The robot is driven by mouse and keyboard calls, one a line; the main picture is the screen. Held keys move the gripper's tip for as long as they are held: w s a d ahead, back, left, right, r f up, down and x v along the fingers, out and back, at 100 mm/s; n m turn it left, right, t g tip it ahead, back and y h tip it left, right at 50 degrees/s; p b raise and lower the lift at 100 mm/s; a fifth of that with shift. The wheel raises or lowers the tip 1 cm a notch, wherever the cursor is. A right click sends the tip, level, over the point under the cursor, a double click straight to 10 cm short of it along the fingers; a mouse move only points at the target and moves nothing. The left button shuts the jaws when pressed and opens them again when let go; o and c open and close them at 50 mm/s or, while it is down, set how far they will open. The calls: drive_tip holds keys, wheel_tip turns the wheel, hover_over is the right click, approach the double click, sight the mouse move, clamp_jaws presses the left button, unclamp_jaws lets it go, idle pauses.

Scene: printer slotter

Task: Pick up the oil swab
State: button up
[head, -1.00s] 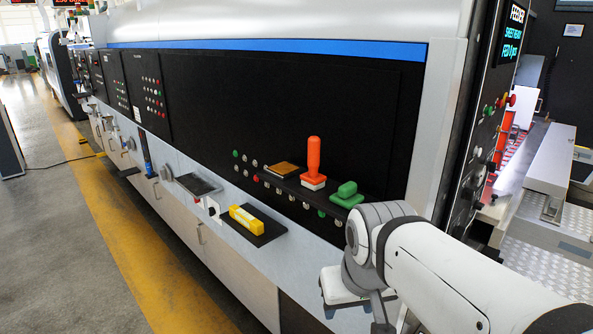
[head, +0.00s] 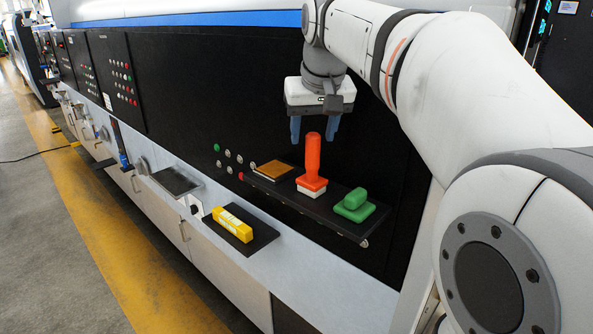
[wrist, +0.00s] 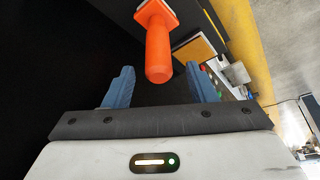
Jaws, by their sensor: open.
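An orange upright handle on an orange and white base (head: 313,170), which looks like the oil swab, stands on a black shelf (head: 285,204) against the dark panel. My gripper (head: 314,139) points down over it, its two blue fingers open and empty. In the wrist view the handle (wrist: 158,50) lies between the finger directions, with its rounded top near the fingertips, and I see a gap on both sides. I cannot tell whether the top is between the fingers or just beyond them.
A green block-handled item (head: 354,206) stands right of the orange one. A flat brown-topped pad (head: 272,170) lies to its left. A yellow box (head: 232,223) rests on a lower black tray (head: 258,240). Buttons (head: 228,153) dot the panel behind.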

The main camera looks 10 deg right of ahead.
sight(312, 147)
drive_tip(key=x, duration=0.4)
drive_tip(key=shift+f+p, duration=0.4)
drive_tip(key=shift+f, duration=0.05)
drive_tip(key=shift+s, duration=0.1)
drive_tip(key=shift+c, duration=0.4)
drive_tip(key=c, duration=1)
drive_tip(key=shift+r, duration=0.15)
wheel_tip(312, 147, up, 18)
drive_tip(key=shift+f+p, duration=0.1)
drive_tip(key=shift+p, duration=0.45)
